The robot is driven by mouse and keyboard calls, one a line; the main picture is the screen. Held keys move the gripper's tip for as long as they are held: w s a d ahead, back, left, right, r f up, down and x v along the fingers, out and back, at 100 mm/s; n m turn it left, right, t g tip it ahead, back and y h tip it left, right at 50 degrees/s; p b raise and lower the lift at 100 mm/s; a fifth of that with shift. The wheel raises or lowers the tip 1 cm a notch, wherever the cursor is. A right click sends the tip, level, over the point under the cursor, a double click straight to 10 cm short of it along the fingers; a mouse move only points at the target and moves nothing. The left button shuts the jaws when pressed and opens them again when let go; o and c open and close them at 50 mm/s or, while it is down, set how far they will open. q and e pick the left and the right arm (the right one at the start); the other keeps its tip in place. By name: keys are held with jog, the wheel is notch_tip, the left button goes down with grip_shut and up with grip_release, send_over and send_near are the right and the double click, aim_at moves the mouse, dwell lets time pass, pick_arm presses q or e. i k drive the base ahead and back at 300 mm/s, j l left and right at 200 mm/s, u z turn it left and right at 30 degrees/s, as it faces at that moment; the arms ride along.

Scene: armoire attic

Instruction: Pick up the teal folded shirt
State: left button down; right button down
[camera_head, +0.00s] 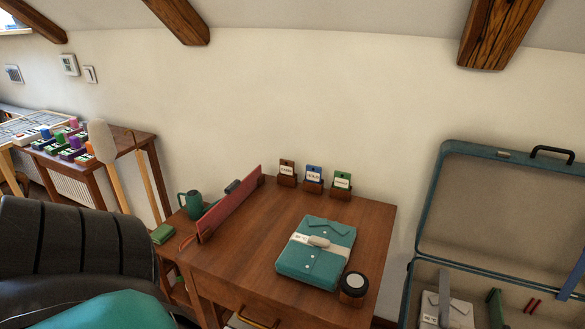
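The teal folded shirt (309,264) lies flat on the wooden desk (250,280), with a white band and a small grey piece across its middle. It sits right of the desk's centre, with a dark-lidded jar close to its lower right corner. Neither of my grippers shows in the head view. Nothing holds the shirt.
The jar (354,284) stands near the desk's front right. Three small card holders (314,178) line the back edge. An open suitcase (432,211) stands right. A dark chair (75,245) is front left.

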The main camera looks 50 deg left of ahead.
aim_at(317, 255)
jog(key=j+u, duration=0.1)
jog(key=u, duration=1.4)
